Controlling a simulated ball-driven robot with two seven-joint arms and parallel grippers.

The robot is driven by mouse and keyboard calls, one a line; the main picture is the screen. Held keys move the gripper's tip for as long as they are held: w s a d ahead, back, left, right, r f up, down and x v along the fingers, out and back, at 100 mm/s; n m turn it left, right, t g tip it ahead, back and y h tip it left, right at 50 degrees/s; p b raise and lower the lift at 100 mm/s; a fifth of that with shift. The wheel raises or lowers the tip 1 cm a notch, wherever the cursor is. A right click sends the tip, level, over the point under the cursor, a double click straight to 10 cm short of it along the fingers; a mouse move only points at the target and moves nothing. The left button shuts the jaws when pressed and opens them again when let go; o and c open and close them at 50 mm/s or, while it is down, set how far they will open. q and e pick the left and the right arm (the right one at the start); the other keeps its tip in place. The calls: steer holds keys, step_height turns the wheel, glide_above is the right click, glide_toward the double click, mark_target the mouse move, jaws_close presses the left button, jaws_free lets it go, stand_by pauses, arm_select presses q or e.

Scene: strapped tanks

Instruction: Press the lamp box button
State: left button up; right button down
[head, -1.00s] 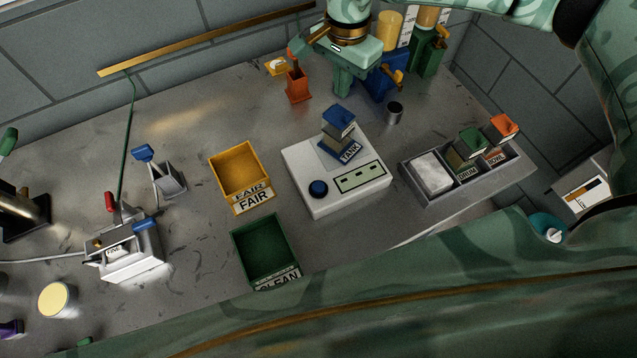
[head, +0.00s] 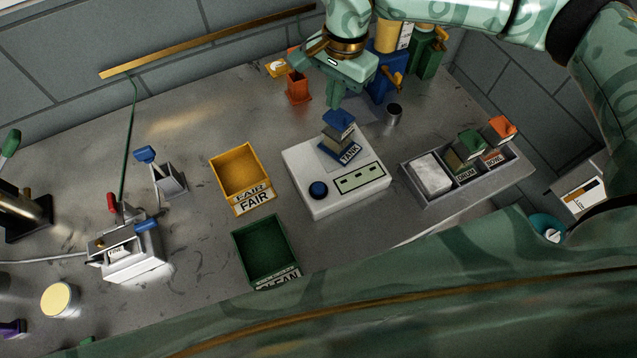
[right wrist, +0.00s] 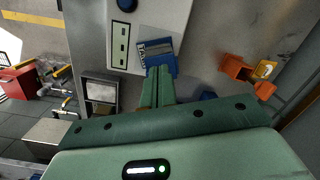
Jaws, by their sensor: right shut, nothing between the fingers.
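The lamp box appears to be the white box (head: 297,165) in the middle of the table, with a round blue button (head: 318,189) and a pale green panel (head: 360,177) on top. The button also shows at the top edge of the right wrist view (right wrist: 127,5). A blue-topped block with a TANK label (head: 338,136) stands on the box's far part. My right gripper (head: 334,103) is shut and empty, just beyond this block and away from the button. In the right wrist view, its fingertips (right wrist: 160,70) appear close to the blue top. My left gripper is out of view.
A yellow FAIR bin (head: 243,171) and a green CLEAN bin (head: 262,247) stand left of the box. A grey tray (head: 410,181) with several blocks stands right. A metal cup (head: 393,113) and an orange container (head: 298,88) are near the gripper. My green arm covers the foreground.

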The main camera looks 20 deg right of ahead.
steer(key=s+a+f+n+y+p, duration=0.1)
steer(key=s+a+f+y+p, duration=0.15)
steer(key=s+a+y, duration=0.2)
steer(key=t+y+p, duration=0.2)
steer(key=y+p, duration=0.2)
glide_above(324, 186)
steer(key=shift+f+m+h, duration=0.25)
steer(key=shift+f+m, duration=0.05)
steer(key=shift+f, duration=0.15)
steer(key=shift+f, duration=0.15)
step_height(324, 186, down, 8)
steer(key=b, duration=0.5)
steer(key=shift+f+b, duration=0.35)
steer(key=shift+b, duration=0.1)
stand_by(1.2)
steer(key=shift+f+b, duration=0.35)
steer(key=shift+b, duration=0.05)
